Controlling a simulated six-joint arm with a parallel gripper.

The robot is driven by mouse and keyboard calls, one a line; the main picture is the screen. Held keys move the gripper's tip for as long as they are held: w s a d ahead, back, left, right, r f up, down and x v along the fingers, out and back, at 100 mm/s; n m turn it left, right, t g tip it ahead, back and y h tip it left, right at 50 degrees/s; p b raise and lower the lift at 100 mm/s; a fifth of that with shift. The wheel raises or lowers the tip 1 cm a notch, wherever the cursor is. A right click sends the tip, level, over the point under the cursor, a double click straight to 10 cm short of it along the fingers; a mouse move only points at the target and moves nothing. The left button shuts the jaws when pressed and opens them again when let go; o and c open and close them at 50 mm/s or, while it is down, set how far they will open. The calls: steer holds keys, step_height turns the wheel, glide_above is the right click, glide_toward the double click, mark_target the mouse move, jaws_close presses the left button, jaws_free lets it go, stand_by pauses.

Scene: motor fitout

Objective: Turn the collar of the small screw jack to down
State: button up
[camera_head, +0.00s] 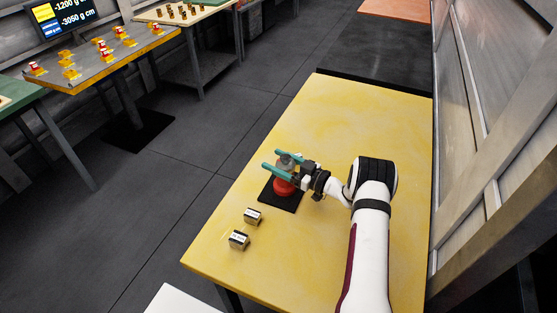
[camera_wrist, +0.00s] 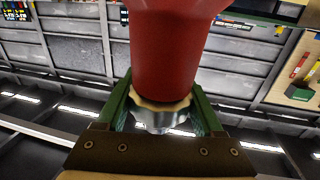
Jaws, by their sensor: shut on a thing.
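The small screw jack has a red body (camera_head: 283,186) and stands on a black mat (camera_head: 292,205) on the yellow table. Its grey collar (camera_head: 287,158) is at the top, between the two teal fingers of my gripper (camera_head: 273,159). The wrist view shows the red body (camera_wrist: 178,50) and the silvery collar (camera_wrist: 160,120) with a pale scalloped rim. The green fingers of my gripper (camera_wrist: 160,104) are on either side of the collar, shut on it. The finger and gripper body hide part of the collar, and I cannot read any mark on it.
Two small metal blocks with pale labelled tops, the nearer block (camera_head: 239,240) and the farther block (camera_head: 253,216), stand on the yellow table (camera_head: 350,120) left of my arm. The table beyond the jack is clear. A wall (camera_head: 490,90) runs along the right side.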

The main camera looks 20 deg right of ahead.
steer(key=shift+s+a+n+g+y, duration=0.1)
steer(key=shift+n+g+y, duration=0.4)
steer(key=shift+y, duration=0.1)
steer(key=o, duration=1.4)
steer(key=v, duration=1.5)
steer(key=shift+s+d, duration=0.2)
steer(key=shift+d, duration=0.15)
